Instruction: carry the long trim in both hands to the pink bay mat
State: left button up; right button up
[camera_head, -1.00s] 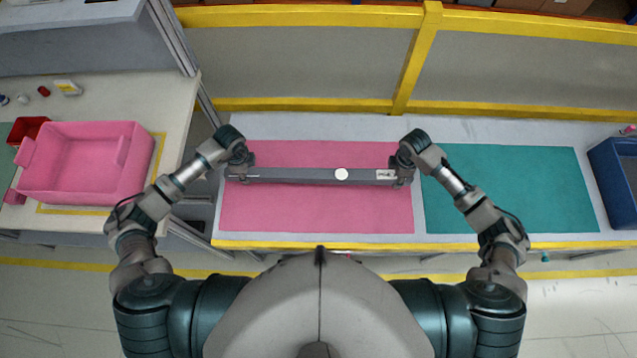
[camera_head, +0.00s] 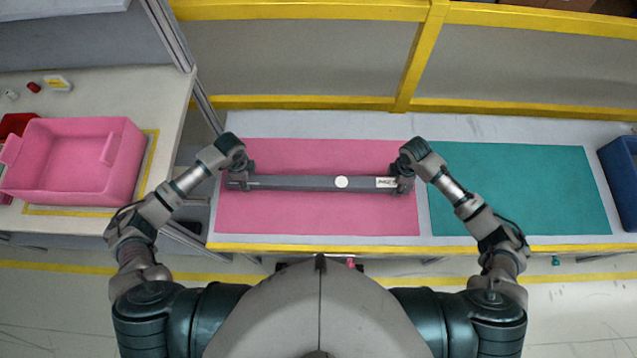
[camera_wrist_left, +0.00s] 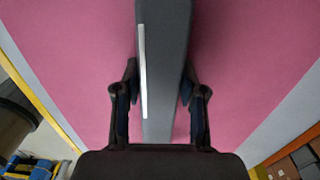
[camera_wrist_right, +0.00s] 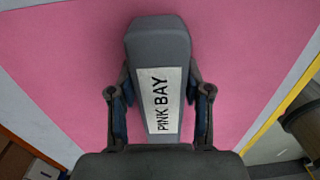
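The long trim (camera_head: 300,183) is a dark grey bar with a white disc and a white label. It lies level across the pink bay mat (camera_head: 310,222) in the head view, inside the mat's edges; I cannot tell whether it touches the mat. My left gripper (camera_head: 237,182) has its fingers on both sides of the trim's left end, also in the left wrist view (camera_wrist_left: 160,85). My right gripper (camera_head: 402,184) straddles the right end, where the label reads "PINK BAY" in the right wrist view (camera_wrist_right: 159,85).
A teal mat (camera_head: 520,190) lies empty to the right, with a dark blue bin (camera_head: 622,175) beyond it. A pink tub (camera_head: 75,165) stands on the left table. A yellow rail (camera_head: 300,102) runs behind the bench.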

pick_arm(q)
jog(key=o, duration=0.4)
jog(key=shift+a, duration=0.1)
pick_arm(e)
jog(key=o, duration=0.4)
pick_arm(q)
jog(key=shift+a, duration=0.15)
pick_arm(e)
jog(key=shift+o, duration=0.2)
jog(key=shift+a+r, duration=0.15)
jog(key=shift+a, duration=0.05)
pick_arm(q)
jog(key=r, duration=1.2)
jog(key=shift+w, duration=0.2)
pick_arm(e)
notch_tip(320, 180, up, 12)
jog(key=shift+w, duration=0.2)
pick_arm(q)
jog(key=shift+f, duration=0.1)
